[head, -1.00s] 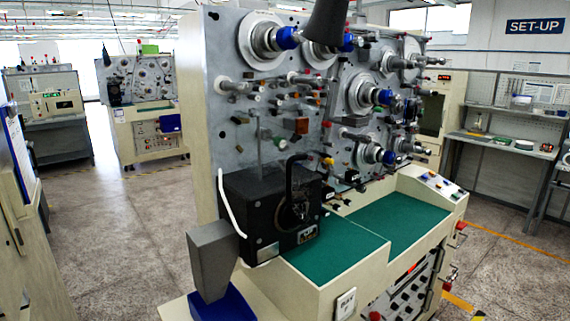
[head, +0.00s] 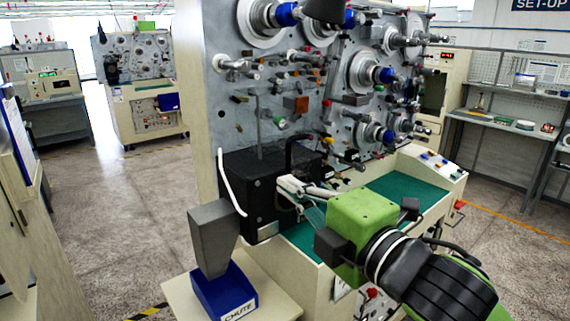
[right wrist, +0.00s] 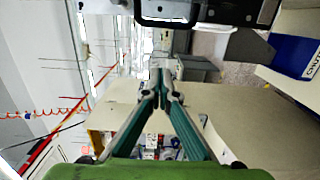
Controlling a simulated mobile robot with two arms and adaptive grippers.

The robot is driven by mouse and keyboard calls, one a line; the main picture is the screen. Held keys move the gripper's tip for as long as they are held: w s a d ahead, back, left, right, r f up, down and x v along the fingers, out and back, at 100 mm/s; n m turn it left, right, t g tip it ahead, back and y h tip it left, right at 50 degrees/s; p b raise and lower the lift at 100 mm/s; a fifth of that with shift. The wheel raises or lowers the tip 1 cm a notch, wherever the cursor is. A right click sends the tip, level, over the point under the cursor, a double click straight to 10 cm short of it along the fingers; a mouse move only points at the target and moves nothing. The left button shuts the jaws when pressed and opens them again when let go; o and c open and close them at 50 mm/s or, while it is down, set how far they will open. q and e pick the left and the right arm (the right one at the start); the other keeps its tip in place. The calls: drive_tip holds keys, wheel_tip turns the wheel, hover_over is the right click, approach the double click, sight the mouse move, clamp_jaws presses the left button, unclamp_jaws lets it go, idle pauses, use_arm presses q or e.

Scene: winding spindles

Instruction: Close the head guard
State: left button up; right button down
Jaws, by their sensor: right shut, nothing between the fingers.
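The winding head is a black box (head: 240,180) low on the front of the grey spindle panel. A dark looped handle (head: 289,150) stands at its right side, partly hidden behind my fingers. A faint see-through sheet seems to stand upright above the box; I cannot tell for sure that it is the head guard. My right gripper (head: 286,184) is shut and empty, its fingertips in front of the box's right side, beside the handle. In the right wrist view the fingers (right wrist: 161,75) meet below a black handle (right wrist: 165,22); I cannot tell whether they touch it. My left gripper is out of view.
A grey chute (head: 213,236) and a blue bin (head: 222,292) stand at the box's front left. Several spindles and guides (head: 372,75) stick out of the panel above.

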sight(287, 165)
drive_tip(key=p+x, duration=0.3)
drive_tip(key=x, duration=0.6)
drive_tip(key=d+p, duration=0.1)
drive_tip(key=d, duration=0.1)
drive_tip(key=d+p, duration=0.1)
drive_tip(key=d, duration=0.1)
drive_tip(key=shift+w, duration=0.4)
drive_tip(key=shift+w+a+f, duration=0.1)
drive_tip(key=shift+a, duration=0.05)
